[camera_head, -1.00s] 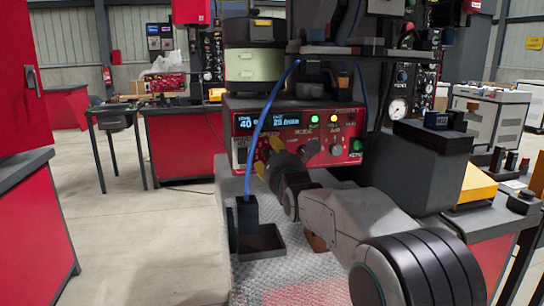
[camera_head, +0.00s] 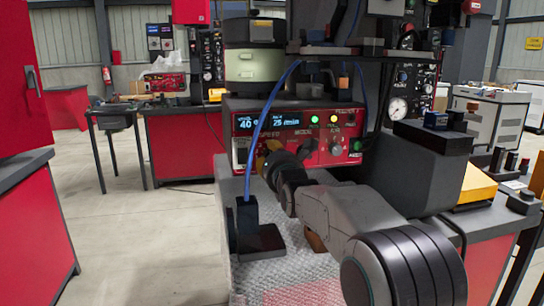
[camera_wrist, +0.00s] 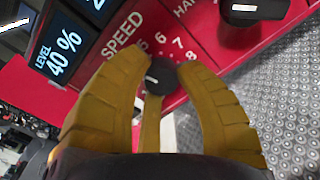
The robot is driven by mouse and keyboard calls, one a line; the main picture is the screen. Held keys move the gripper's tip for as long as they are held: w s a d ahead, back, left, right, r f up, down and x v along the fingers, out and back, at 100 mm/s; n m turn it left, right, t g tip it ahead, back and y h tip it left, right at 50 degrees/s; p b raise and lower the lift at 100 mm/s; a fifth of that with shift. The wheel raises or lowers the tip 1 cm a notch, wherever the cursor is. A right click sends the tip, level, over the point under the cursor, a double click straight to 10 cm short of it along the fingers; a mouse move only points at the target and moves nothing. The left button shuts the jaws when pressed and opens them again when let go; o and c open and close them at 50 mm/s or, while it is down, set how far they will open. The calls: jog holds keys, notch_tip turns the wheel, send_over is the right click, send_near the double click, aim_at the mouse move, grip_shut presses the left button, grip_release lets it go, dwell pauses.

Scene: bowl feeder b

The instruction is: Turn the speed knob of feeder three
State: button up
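The speed knob (camera_wrist: 154,80) is a small dark round knob with a white pointer line. It sits on the red feeder panel (camera_wrist: 115,75), below the printed word SPEED and beside a number scale. My gripper (camera_wrist: 163,70) has yellow fingers on both sides of the knob, with no clear gap at the tips. A third yellow finger shows below it. In the head view my gripper (camera_head: 266,152) is at the front of the red control box (camera_head: 348,128), where its dark wrist hides the knob.
The panel display (camera_head: 268,121) shows 40 % and 25 /min. Another dark knob (camera_wrist: 255,10) is to the right on the panel. A blue cable (camera_head: 262,115) hangs in front of the box down to a dark block (camera_head: 246,216). Textured tabletop lies below.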

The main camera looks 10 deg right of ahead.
jog(key=shift+r, duration=0.1)
grip_shut()
jog(key=shift+d+m+b, duration=0.1)
jog(key=shift+m+b, duration=2.45)
jog(key=shift+m, duration=0.35)
jog(key=shift+r, duration=0.15)
jog(key=o, duration=0.7)
grip_release()
jog(key=shift+f, duration=0.2)
jog(key=shift+c, duration=0.2)
